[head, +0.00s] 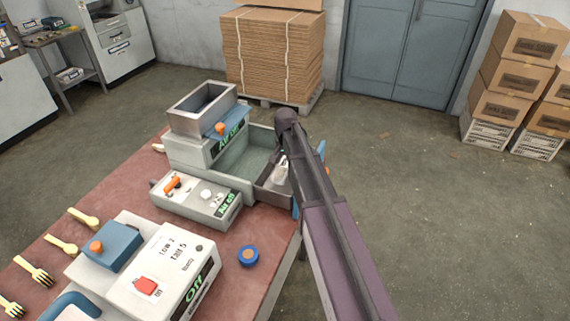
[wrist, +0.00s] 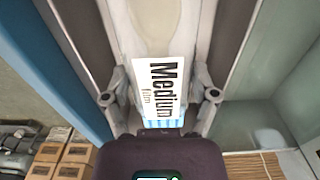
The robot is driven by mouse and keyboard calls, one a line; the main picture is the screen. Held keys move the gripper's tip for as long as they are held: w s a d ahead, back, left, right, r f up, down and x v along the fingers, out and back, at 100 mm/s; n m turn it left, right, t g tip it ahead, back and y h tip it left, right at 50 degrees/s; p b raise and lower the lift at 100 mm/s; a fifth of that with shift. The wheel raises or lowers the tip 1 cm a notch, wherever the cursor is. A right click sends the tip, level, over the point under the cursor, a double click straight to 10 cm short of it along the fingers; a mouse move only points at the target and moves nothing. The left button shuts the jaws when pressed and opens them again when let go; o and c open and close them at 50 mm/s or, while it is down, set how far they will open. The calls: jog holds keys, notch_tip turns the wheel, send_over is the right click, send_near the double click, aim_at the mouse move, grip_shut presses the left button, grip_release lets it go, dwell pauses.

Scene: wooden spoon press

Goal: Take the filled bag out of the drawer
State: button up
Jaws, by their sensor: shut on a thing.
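The filled bag is a whitish, translucent bag (wrist: 172,22) with a white label reading "Medium film" in the wrist view. In the head view a pale part of the bag (head: 281,172) shows inside the open grey drawer (head: 262,197). My gripper (wrist: 160,98) has a finger on each side of the bag and is shut on it. In the head view my arm reaches down over the drawer and hides the fingertips. Whether the bag touches the drawer floor cannot be told.
The drawer walls stand close on both sides of the bag. A green-grey bin (head: 262,140) adjoins the drawer. A control box (head: 196,200), a machine (head: 160,275), a blue round item (head: 248,256) and wooden cutlery (head: 62,245) are on the red table (head: 120,200). Open floor lies right.

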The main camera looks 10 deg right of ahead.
aim_at(286, 162)
jog(key=shift+r+p, duration=1.9)
jog(key=shift+r, duration=0.45)
jog(key=shift+r, duration=0.1)
